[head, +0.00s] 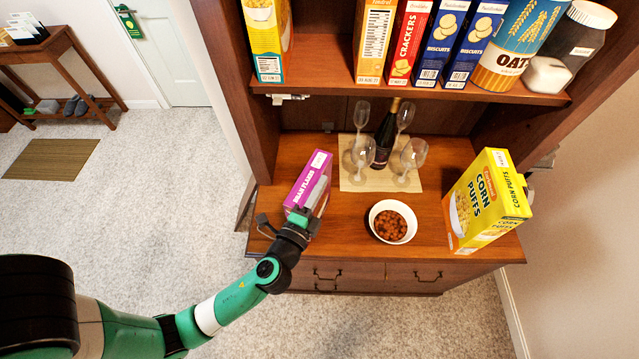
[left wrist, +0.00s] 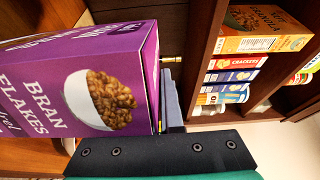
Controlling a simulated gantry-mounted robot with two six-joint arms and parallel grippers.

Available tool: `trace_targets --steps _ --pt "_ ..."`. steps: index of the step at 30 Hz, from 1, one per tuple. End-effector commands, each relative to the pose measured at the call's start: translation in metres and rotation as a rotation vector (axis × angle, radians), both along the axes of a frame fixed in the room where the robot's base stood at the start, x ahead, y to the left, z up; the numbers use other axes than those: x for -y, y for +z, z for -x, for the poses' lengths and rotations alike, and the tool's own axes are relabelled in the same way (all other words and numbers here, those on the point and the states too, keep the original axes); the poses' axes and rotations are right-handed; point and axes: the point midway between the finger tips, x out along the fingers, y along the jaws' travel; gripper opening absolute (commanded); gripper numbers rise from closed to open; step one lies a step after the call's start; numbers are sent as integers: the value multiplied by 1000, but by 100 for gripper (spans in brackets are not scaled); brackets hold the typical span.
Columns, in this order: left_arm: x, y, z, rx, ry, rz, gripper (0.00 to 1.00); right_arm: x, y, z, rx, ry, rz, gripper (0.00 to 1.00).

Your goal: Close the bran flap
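The purple bran flakes box (head: 307,181) stands at the left end of the hutch counter. Its printed face with a bowl of flakes fills the left of the left wrist view (left wrist: 85,85). I cannot tell from these frames how the flap stands. My left gripper (head: 288,222) is at the near side of the box, with its fingers spread apart and nothing seen between them. In the left wrist view a dark gripper part lies below and right of the box, very close to it; contact is unclear. My right gripper is in neither view.
A bowl of brown cereal (head: 393,222) sits mid-counter. A yellow corn puffs box (head: 482,203) stands at the right. Glasses and a dark bottle (head: 386,138) stand on a mat behind. A shelf (head: 330,72) with boxes and jars overhangs the counter.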

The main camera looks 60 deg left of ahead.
Motion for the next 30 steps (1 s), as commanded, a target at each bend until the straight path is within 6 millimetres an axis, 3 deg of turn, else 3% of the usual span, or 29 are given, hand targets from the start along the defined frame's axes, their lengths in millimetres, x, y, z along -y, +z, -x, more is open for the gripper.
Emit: trace_targets --steps 17,22,30 --pt "0 -3 0 -22 1 -31 0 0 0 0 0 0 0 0" --pt "0 -3 0 -22 1 -30 32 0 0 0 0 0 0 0" --pt "0 -2 0 -21 0 -31 34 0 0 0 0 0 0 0"
